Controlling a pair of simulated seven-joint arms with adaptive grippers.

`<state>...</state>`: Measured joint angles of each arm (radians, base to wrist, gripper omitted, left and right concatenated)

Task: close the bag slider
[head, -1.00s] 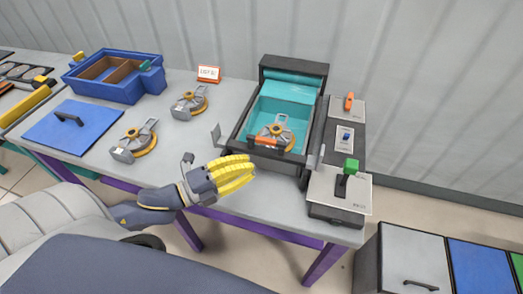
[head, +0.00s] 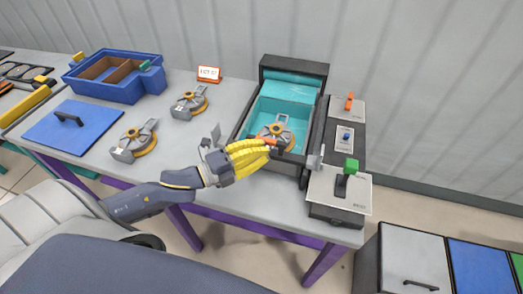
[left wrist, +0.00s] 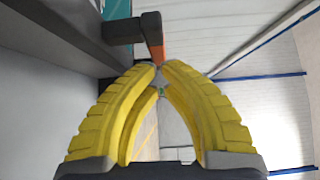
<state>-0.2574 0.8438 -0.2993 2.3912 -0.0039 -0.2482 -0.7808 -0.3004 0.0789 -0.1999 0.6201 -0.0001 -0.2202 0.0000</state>
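The bag slider is a small orange tab (head: 272,141) on the dark front bar of the box with the teal bag (head: 290,107). In the left wrist view the orange slider (left wrist: 155,42) hangs from a dark bar. My left gripper (head: 266,147) reaches the box front from the left. Its yellow fingers also show in the left wrist view (left wrist: 160,66), with their tips drawn close together around the slider's lower end. The fingers hide part of the slider. A grey and yellow round part (head: 276,132) lies in the open bag. My right gripper is not in view.
Two similar grey and yellow parts (head: 134,142) (head: 189,103) lie on the table left of the box. A blue divided bin (head: 112,92) and blue lid (head: 72,140) are farther left. A control panel with a green-topped lever (head: 348,170) stands close on the right.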

